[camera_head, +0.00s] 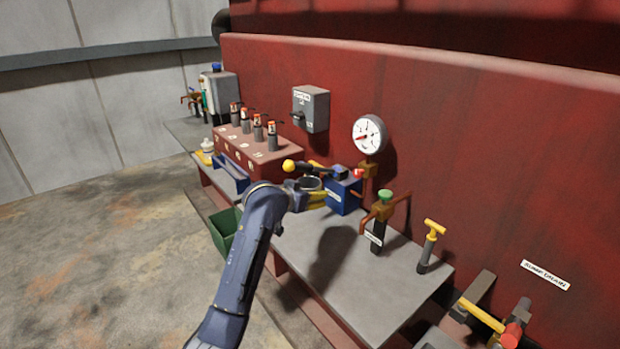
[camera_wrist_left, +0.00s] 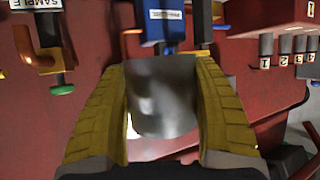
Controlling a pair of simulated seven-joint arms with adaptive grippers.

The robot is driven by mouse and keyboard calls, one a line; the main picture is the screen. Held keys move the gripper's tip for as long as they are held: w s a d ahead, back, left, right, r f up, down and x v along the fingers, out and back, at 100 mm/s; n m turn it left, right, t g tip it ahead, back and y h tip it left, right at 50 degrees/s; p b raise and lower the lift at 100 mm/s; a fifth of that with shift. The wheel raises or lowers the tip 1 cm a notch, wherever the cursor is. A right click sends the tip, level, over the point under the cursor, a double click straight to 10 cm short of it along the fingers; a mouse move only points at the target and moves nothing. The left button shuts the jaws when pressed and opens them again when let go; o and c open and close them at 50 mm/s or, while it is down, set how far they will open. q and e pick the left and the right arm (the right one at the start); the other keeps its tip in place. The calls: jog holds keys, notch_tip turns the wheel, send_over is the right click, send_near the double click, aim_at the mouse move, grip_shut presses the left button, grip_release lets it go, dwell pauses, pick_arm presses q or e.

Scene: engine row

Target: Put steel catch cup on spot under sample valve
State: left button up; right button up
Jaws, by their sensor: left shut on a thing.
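The steel catch cup (camera_head: 309,184) is a grey round cup between the yellow fingers of my left gripper (camera_head: 316,191). The gripper is shut on it and holds it in front of a blue box. In the left wrist view the cup's smooth grey wall (camera_wrist_left: 160,95) fills the gap between the fingers (camera_wrist_left: 162,65). The sample valve (camera_head: 382,212) has a green knob and brass body, to the right of the cup and apart from it. Its SAMPLE label (camera_wrist_left: 47,10) shows upside down in the left wrist view. I cannot make out the spot under it. My right gripper is out of view.
The blue box (camera_head: 344,195) stands close behind the cup. A gauge (camera_head: 369,134) is above it, and a yellow-handled fitting (camera_head: 430,247) is right of the valve. A red block with several injectors (camera_head: 258,151) is at left. The front of the grey bench (camera_head: 370,300) is clear.

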pick_arm(q)
jog(key=s+a+f+n+y, duration=0.1)
jog(key=s+a+n+y, duration=0.2)
jog(key=s+a, duration=0.7)
jog(key=s+a+f+n+t+y, duration=0.1)
jog(key=s+a+n+y, duration=0.1)
jog(key=s+a, duration=0.7)
jog(key=s+y, duration=0.1)
jog(key=s, duration=0.4)
jog(key=shift+a+n+t, duration=0.3)
jog(key=shift+a+n, duration=0.1)
jog(key=shift+s+f, duration=0.1)
jog(key=shift+f, duration=0.05)
